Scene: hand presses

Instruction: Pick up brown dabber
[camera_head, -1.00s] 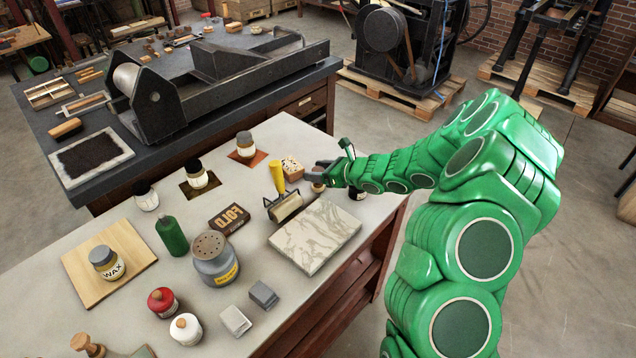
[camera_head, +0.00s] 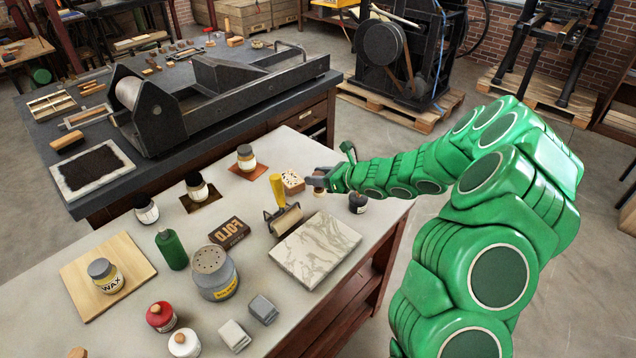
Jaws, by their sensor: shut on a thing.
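My gripper (camera_head: 314,180) is at the far right part of the pale table, beside a speckled tan block. It is shut on a small brown thing (camera_head: 320,189), which I take for the brown dabber. Only a little of it shows; the fingers hide most of it. I cannot tell for sure whether it is clear of the tabletop.
The speckled block (camera_head: 292,181) is left of the gripper, with a yellow-handled roller (camera_head: 279,205) and a marble slab (camera_head: 316,248) nearer. Several bottles and cans crowd the table's left.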

